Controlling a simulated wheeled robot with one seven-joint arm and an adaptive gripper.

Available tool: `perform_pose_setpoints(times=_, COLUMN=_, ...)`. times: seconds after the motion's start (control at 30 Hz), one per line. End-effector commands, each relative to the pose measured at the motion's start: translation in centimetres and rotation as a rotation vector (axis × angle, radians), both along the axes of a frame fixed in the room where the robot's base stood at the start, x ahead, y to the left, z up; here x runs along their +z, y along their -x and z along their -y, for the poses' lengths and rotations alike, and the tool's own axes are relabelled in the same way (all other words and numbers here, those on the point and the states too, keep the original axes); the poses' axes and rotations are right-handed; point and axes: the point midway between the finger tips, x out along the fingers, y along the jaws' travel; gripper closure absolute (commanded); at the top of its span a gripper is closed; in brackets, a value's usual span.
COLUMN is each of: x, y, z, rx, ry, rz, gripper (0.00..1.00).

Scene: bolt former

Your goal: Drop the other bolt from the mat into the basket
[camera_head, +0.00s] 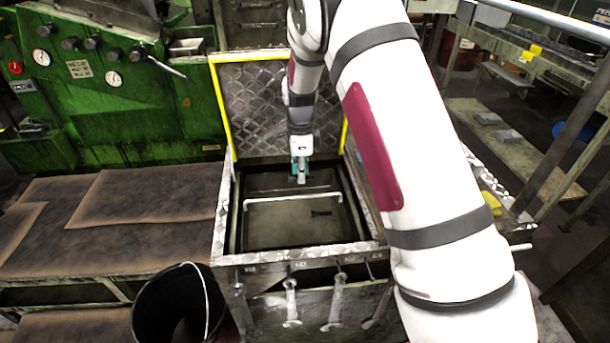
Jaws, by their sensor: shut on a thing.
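My gripper (300,171) points down over the open metal box, near the back of the basket. Its teal fingers are shut on a small grey thing, which looks like a bolt (301,179); its ends are hard to make out. The basket (280,232) sits sunk inside the box, with a pale handle bar (290,198) across it. A small dark bolt-like piece (321,213) lies on its floor, right of the middle. The brown mat (150,190) at the left shows no bolt on its visible part.
The box's diamond-plate lid (245,95) with yellow edges stands raised behind my gripper. The box rim (226,215) surrounds the basket. A black bucket (165,310) stands at front left. A green machine (110,100) stands at back left. My arm hides the right side.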

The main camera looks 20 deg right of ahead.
Motion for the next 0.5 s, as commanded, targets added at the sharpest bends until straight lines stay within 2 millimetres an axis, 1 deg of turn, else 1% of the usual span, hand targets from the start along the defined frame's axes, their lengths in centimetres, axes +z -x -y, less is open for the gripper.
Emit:
perform_pose_setpoints(times=0.17, x=-1.4, y=-0.1, z=0.0, rx=-0.001, ry=-0.001, rz=-0.003, gripper=1.0)
perform_pose_setpoints(times=0.3, x=-3.0, y=0.0, z=0.0, rx=-0.001, ry=-0.001, rz=-0.004, gripper=1.0)
perform_pose_setpoints(times=0.5, x=-5.0, y=0.0, z=0.0, rx=0.0, ry=0.001, rz=-0.002, gripper=1.0)
